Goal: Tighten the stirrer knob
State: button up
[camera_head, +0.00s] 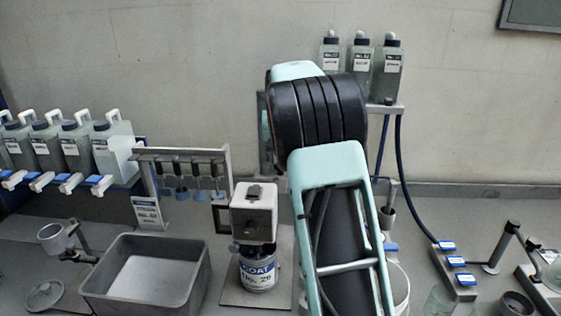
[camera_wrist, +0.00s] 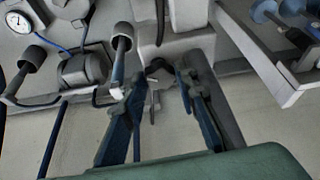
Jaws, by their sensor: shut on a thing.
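The stirrer (camera_head: 254,212) is a pale grey box-shaped head above a can labelled COAT No. 26 (camera_head: 258,272). In the wrist view the stirrer's grey body (camera_wrist: 176,48) is at the top centre. The small dark stirrer knob (camera_wrist: 157,68) shows just below it, partly hidden by the fingertips. My gripper (camera_wrist: 160,80) has its two dark blue fingers on either side of the knob and is shut on it. In the head view my arm covers the area right of the stirrer, and I cannot make out the gripper there.
A grey bin (camera_head: 150,272) stands left of the stirrer, with a rack of hanging tools (camera_head: 185,160) behind. Bottles (camera_head: 362,68) stand on a shelf at the back. A white bucket (camera_head: 400,285) is partly behind my arm. A gauge (camera_wrist: 18,22) shows in the wrist view.

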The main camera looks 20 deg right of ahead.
jog(key=o, duration=1.2)
jog(key=shift+c, duration=0.2)
jog(key=shift+s+a+r, duration=0.1)
jog(key=shift+r, duration=0.45)
jog(key=v, duration=0.6)
jog(key=shift+s+r, duration=0.25)
jog(key=shift+r, duration=0.15)
